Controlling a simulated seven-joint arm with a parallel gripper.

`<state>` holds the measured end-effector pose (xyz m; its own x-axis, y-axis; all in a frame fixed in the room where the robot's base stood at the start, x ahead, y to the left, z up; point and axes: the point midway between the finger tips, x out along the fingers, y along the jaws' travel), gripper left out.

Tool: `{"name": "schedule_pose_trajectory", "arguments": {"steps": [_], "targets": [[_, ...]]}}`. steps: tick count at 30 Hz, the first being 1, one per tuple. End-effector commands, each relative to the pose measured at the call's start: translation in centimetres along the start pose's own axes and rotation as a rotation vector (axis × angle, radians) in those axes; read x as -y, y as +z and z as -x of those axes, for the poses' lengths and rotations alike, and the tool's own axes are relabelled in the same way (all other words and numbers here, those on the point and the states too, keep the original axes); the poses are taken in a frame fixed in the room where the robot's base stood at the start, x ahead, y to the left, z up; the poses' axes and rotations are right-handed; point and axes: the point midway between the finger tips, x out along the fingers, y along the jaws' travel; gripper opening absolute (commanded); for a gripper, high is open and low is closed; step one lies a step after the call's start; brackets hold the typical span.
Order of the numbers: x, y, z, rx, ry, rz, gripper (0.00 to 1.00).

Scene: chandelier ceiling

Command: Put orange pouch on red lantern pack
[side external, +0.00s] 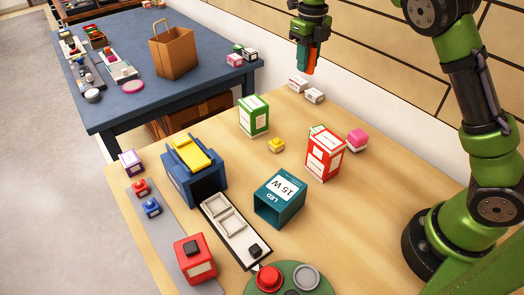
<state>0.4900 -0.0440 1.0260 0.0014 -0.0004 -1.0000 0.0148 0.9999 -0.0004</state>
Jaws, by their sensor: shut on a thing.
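My gripper (309,38) is at the top of the side external view, pointing down and shut on an orange pouch (307,60). The pouch hangs upright in the air, clear of everything, above the far part of the wooden table. A red and white carton (325,154) stands upright on the table, below and slightly right of the pouch; it looks like the red lantern pack, though its print is too small to read. My gripper is well above and behind this carton. The fingers are partly hidden.
A green carton (253,116), a yellow block (276,146) and a pink-topped block (357,141) stand near the red carton. Small white boxes (314,96) lie behind.

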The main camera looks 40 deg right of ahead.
Motion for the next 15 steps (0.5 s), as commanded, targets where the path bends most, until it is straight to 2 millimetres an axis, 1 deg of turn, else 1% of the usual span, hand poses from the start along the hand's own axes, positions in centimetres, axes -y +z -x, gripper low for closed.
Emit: {"name": "schedule_pose_trajectory", "arguments": {"steps": [1, 3, 5, 6, 8, 9, 11, 12, 14, 15], "targets": [[-0.7, -1.5, 1.4, 0.005, 0.008, 0.019, 0.00], [-1.5, -3.5, 2.6, 0.004, 0.008, 0.050, 0.00], [-2.1, -5.3, 3.4, 0.003, 0.006, 0.080, 0.00], [-2.5, -6.6, 3.8, 0.003, 0.005, 0.104, 0.00], [-3.2, -8.5, 4.4, 0.003, 0.005, 0.141, 0.00], [-3.7, -9.9, 4.7, 0.003, 0.004, 0.169, 0.00], [-4.3, -12.0, 5.0, 0.004, 0.003, 0.215, 0.00], [-4.8, -13.5, 5.2, 0.003, 0.001, 0.249, 0.00], [-5.4, -15.8, 5.2, 0.004, 0.000, 0.302, 0.00], [-5.8, -17.4, 5.1, 0.004, -0.002, 0.340, 0.00]]}}
